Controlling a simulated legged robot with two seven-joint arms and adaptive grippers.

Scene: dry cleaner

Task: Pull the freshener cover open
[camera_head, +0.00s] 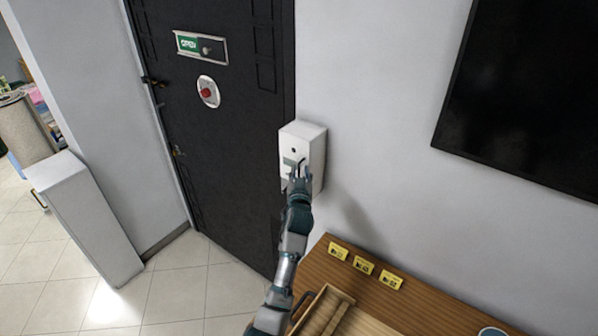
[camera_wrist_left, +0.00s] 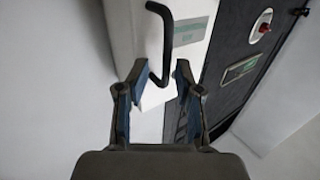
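The freshener (camera_head: 312,143) is a white box on the wall beside the dark door. A dark round spot shows high on its front, and its cover looks closed. A black bent handle (camera_wrist_left: 168,45) stands out from the front of the white box (camera_wrist_left: 122,35) in the left wrist view. My left gripper (camera_head: 299,169) is in front of the lower part of the freshener. In the left wrist view its two fingers (camera_wrist_left: 160,73) are apart, with the handle's lower end showing between the tips. I cannot tell whether they touch it. My right gripper is out of view.
A wooden table (camera_head: 405,312) with an open drawer or tray (camera_head: 335,305) and several yellow cards (camera_head: 363,266) stands below. A black screen (camera_head: 530,85) hangs on the wall at right. A white cabinet (camera_head: 85,215) stands at left, with clear tiled floor beside it.

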